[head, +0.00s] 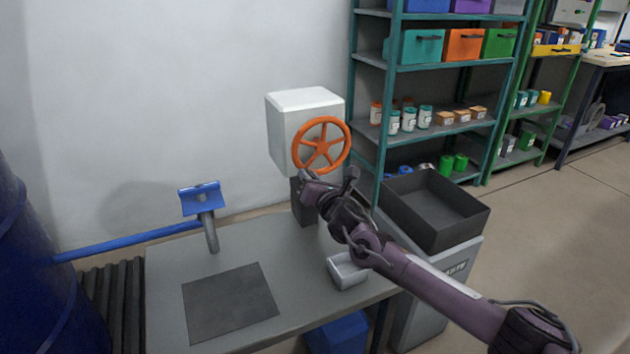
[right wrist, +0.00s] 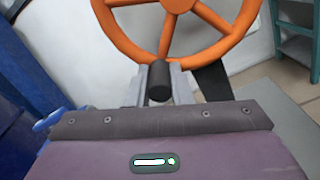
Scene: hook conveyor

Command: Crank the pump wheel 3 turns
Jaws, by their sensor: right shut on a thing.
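The orange pump wheel (head: 321,146) with several spokes is mounted on the front of a white box (head: 293,112) on a dark post. The wheel also fills the top of the right wrist view (right wrist: 216,21). A dark cylindrical handle (right wrist: 158,82) stands out from the wheel's lower rim. My right gripper (head: 307,178) is at the wheel's lower left edge in the head view, shut on this handle. The two fingers (right wrist: 157,88) lie on either side of it. The gripper hides the handle in the head view. My left gripper is not in view.
The grey bench (head: 165,275) holds a dark mat (head: 229,303), a blue-topped stand (head: 201,199) and a small light grey container (head: 347,271). A dark open bin (head: 435,207) stands right of the bench. A blue drum (head: 35,270) is at left. Shelves (head: 440,65) stand behind.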

